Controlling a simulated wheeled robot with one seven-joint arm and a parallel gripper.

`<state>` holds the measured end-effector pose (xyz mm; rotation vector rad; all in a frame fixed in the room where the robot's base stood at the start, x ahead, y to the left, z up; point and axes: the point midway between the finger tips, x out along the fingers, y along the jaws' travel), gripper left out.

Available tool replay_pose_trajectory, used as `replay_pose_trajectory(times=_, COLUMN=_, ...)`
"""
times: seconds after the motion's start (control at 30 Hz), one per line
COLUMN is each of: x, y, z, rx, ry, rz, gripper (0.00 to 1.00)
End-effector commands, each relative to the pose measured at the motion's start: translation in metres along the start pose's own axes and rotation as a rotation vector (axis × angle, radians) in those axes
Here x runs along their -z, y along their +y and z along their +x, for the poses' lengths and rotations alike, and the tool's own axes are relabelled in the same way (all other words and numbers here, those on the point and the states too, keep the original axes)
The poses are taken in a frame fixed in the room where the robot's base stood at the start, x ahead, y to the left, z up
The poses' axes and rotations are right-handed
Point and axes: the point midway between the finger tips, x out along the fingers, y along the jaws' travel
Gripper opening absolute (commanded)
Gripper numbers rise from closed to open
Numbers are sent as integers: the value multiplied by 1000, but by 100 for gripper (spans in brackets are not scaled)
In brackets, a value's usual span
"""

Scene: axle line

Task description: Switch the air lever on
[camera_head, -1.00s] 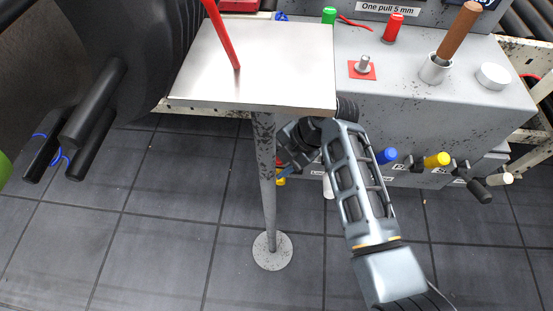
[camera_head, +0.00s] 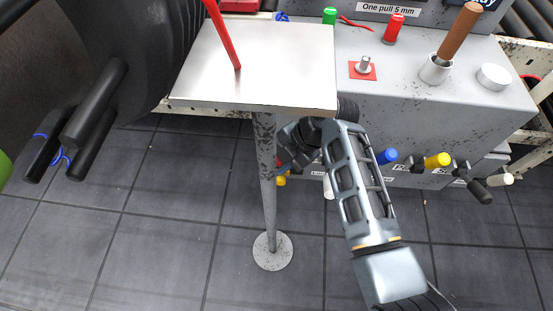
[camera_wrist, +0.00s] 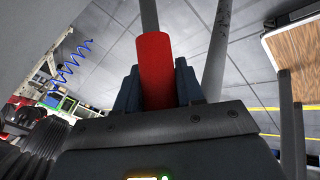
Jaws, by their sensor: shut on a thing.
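My gripper (camera_wrist: 157,88) is shut on a red lever grip (camera_wrist: 155,60) in the wrist view, with one finger on each side of it. A grey rod runs on from the far end of the grip. In the head view my gripper (camera_head: 287,158) is low beside the metal table's leg, mostly hidden by that leg and my own arm. I cannot read which label belongs to the air lever.
The metal table (camera_head: 255,65) overhangs my gripper, and its leg (camera_head: 267,190) stands close on the left. A red rod (camera_head: 222,35) stands on the table. The grey cabinet (camera_head: 460,115) is behind my arm. The tiled floor (camera_head: 170,230) in front is clear.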

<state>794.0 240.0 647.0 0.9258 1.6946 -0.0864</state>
Motion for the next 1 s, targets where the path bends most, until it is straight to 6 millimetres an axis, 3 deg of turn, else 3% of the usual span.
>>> replay_pose_trajectory(times=0.43, x=6, y=-19, z=18, rx=-97, ry=-147, rz=-107, gripper=0)
replay_pose_trajectory(times=0.87, x=8, y=-20, z=18, rx=-119, ry=-181, rz=-132, gripper=0)
replay_pose_trajectory(times=0.9, x=8, y=-20, z=18, rx=-119, ry=-181, rz=-131, gripper=41)
replay_pose_trajectory(times=1.0, x=8, y=-20, z=18, rx=-119, ry=-180, rz=-132, gripper=51)
